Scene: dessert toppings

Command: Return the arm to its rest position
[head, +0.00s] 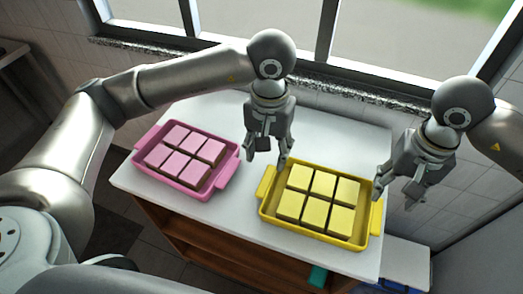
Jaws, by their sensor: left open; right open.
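My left gripper (266,160) points down over the white counter, between the two trays and close to the yellow tray's left handle. It is open and nothing shows between its fingers. My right gripper (394,196) is near the right handle of the yellow tray. It is open and looks empty; I cannot tell whether a fingertip touches the handle. The yellow tray (314,234) holds several yellow-topped cake squares (320,187). The pink tray (170,182) on the left holds several pink-topped cake squares (176,135).
The trays rest on a white counter (340,130) with a brown shelf unit (215,250) below. A window with a stone sill (350,92) runs behind it. A teal item (318,275) shows below the front edge. The counter's back middle is clear.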

